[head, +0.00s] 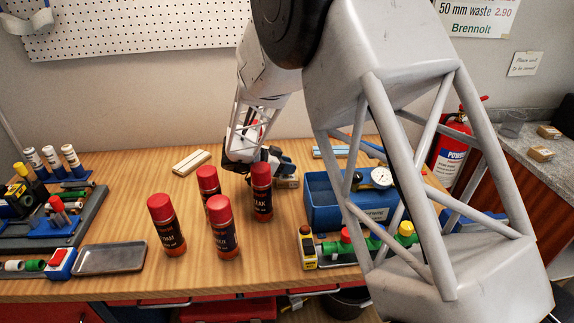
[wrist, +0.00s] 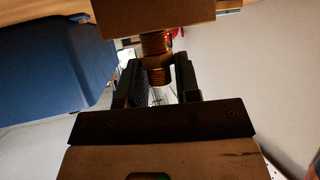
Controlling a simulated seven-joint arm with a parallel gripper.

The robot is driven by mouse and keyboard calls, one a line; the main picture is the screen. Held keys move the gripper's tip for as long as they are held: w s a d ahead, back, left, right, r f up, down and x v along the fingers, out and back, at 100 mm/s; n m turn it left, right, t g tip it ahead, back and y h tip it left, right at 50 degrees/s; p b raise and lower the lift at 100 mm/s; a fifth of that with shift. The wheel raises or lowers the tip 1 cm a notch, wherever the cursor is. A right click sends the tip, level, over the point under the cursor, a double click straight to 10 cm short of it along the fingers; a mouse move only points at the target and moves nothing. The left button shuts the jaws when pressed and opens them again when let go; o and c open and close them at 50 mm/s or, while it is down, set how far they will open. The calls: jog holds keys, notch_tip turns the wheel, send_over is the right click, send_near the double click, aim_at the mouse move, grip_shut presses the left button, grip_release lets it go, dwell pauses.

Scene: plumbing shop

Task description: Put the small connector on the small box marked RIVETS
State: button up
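A small brass connector (wrist: 157,66) with a threaded end shows in the wrist view between the two fingers of my gripper (wrist: 158,84). The fingers press on its sides. Its threaded end points at a plain brown cardboard box (wrist: 158,14) and is at or very near its face; I cannot tell whether they touch. In the head view my gripper (head: 270,162) is low over the bench, behind a red-capped can. A small cardboard box (head: 288,182) sits just by it. No RIVETS marking is readable, and the connector is hidden there.
Several red-capped cans (head: 222,228) stand in front of my gripper. A blue bin (head: 322,207) is close on the right, also large in the wrist view (wrist: 50,55). A grey tray (head: 110,258) lies at left. Small boxes (head: 540,153) sit on the right counter.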

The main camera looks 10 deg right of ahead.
jog(key=o, duration=0.4)
jog(key=shift+r, duration=0.1)
jog(key=shift+r, duration=0.1)
jog(key=shift+s+a+r, duration=0.15)
jog(key=shift+a+r, duration=0.15)
jog(key=shift+a, duration=0.35)
jog(key=shift+s+a+r, duration=0.15)
jog(key=shift+a+r, duration=0.35)
jog(key=shift+r, duration=0.95)
jog(key=shift+s+a+r, duration=0.15)
jog(key=shift+a+r, duration=0.3)
jog(key=shift+r, duration=1.05)
jog(key=shift+s+a+r, duration=0.15)
jog(key=shift+a+r, duration=0.35)
jog(key=shift+r, duration=0.95)
